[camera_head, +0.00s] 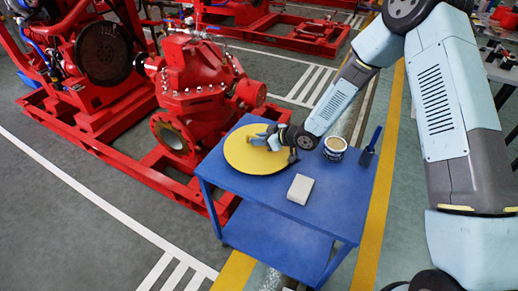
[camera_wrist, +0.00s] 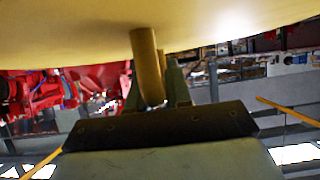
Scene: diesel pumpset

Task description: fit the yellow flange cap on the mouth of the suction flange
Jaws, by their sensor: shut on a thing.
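The yellow flange cap (camera_head: 248,163) is a large round disc with a handle on its face. In the head view it shows over the left back part of the blue table; I cannot tell whether it touches the top. My gripper (camera_head: 270,138) is shut on the cap's handle. In the wrist view the cap (camera_wrist: 90,30) fills the top and its yellow handle (camera_wrist: 146,58) stands between my fingers (camera_wrist: 155,92). The suction flange (camera_head: 172,135) is a red ring with an open round mouth on the red pump, left of the cap and apart from it.
The blue table (camera_head: 330,205) also carries a white block (camera_head: 300,189), an open tin (camera_head: 334,148) and a blue-handled tool (camera_head: 371,145). The red pump (camera_head: 195,85) and its base frame stand left of the table. Open floor (camera_head: 70,220) lies at the front left.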

